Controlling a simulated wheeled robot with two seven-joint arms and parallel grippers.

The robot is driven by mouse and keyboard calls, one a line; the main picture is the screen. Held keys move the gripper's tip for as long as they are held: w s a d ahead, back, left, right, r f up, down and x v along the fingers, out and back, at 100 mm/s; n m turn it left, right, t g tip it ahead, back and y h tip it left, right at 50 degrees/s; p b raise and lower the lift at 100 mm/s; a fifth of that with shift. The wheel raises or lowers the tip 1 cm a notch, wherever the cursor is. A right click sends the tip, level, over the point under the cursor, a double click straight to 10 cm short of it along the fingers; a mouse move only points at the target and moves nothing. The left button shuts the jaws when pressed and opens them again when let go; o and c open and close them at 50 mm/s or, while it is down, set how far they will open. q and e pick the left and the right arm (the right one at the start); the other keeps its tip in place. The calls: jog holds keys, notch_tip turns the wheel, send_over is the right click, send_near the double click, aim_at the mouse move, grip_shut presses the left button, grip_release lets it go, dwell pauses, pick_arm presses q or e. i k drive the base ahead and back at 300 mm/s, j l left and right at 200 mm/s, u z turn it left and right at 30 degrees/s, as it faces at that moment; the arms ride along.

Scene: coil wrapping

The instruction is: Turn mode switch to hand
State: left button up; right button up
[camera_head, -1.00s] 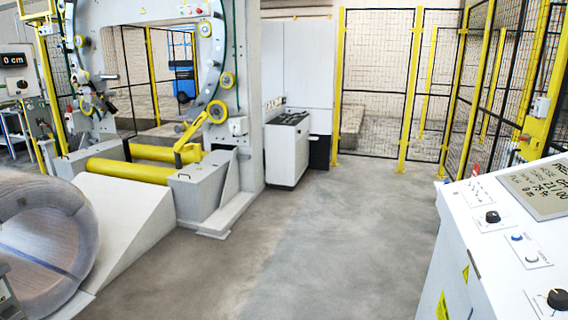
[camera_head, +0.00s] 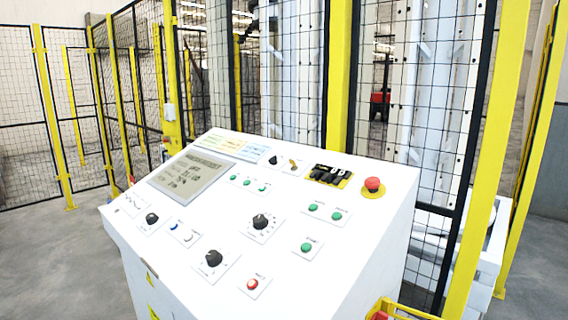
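The white control console (camera_head: 330,262) stands in the middle of the view with its sloped panel facing me. It carries several black rotary knobs: one at the panel's middle (camera_head: 260,221), a large one at the near edge (camera_head: 213,258), a small one at the left (camera_head: 152,218) and one at the top (camera_head: 273,160). A yellowish switch (camera_head: 293,163) sits beside the top one. The labels are too small to read, so I cannot tell which is the mode switch or where it points. Neither gripper is in view.
The panel also has a display (camera_head: 188,174), a red emergency button (camera_head: 373,185), green buttons (camera_head: 306,247) and a red button (camera_head: 252,284). Yellow-posted mesh fencing (camera_head: 340,75) stands close behind the console. Grey floor (camera_head: 50,260) is clear at the left.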

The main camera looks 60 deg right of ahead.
aim_at(272, 161)
jog(key=z, duration=1.9)
